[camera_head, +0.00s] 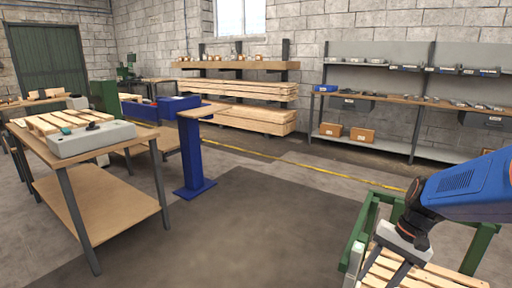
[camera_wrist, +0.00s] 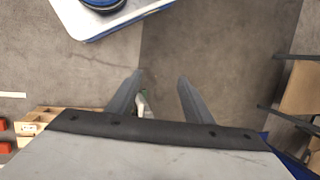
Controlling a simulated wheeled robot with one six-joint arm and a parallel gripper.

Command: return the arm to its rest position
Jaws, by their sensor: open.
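My arm (camera_head: 460,188), with its blue link, reaches in from the right edge of the head view. My gripper (camera_head: 379,277) hangs at its end, over or in front of wooden slats in a green frame (camera_head: 365,222). The head view does not settle the height between them. In the wrist view my gripper (camera_wrist: 160,76) shows two dark fingers spread apart. Nothing is held between them; grey floor shows through the gap, with a small pale and green thing beyond, too small to name.
A wooden worktable (camera_head: 100,150) with slats and a grey box (camera_head: 92,138) stands at left. A blue post stand (camera_head: 193,150) is mid-room. Shelves (camera_head: 410,98) and stacked planks (camera_head: 240,90) line the back wall. The dark floor (camera_head: 270,225) in the middle is clear.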

